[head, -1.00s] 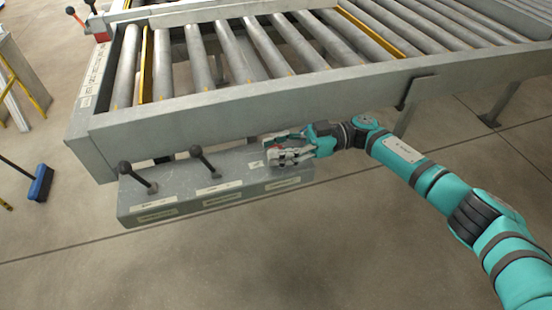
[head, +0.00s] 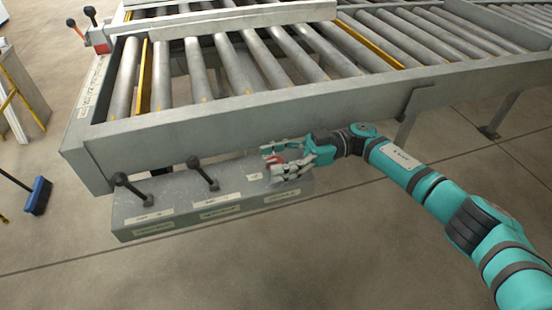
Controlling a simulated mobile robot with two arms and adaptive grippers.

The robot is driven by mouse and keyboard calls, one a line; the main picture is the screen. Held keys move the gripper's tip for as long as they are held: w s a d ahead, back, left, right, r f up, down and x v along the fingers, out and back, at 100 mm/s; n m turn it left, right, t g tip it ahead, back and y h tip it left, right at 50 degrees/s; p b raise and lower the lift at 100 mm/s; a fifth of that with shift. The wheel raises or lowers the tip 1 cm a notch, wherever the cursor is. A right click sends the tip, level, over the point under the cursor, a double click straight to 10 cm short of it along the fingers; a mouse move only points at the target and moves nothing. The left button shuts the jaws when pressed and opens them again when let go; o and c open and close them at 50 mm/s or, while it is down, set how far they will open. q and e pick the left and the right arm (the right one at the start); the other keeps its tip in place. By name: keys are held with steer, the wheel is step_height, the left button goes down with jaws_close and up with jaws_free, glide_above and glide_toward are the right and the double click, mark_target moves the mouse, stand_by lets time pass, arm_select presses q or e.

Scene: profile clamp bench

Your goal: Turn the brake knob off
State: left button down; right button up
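A grey control box (head: 226,221) hangs at the front of the conveyor frame. Two black-tipped levers (head: 134,189) and (head: 202,173) stand on its left and middle parts. A small red part (head: 277,161), which seems to be the brake knob, shows at the box's right end, partly hidden by my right gripper. My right gripper (head: 275,163) is open, with its fingers spread on either side of the red part. I cannot tell whether they touch it. The labels are too small to read. My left gripper is not in view.
The roller conveyor's front rail (head: 250,118) runs just behind and above the box. Another lever unit (head: 97,40), with red and black tips, stands at the upper left. A blue broom (head: 38,195) is on the floor at left. The floor in front is clear.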

steer(key=v, duration=1.2)
stand_by(0.4)
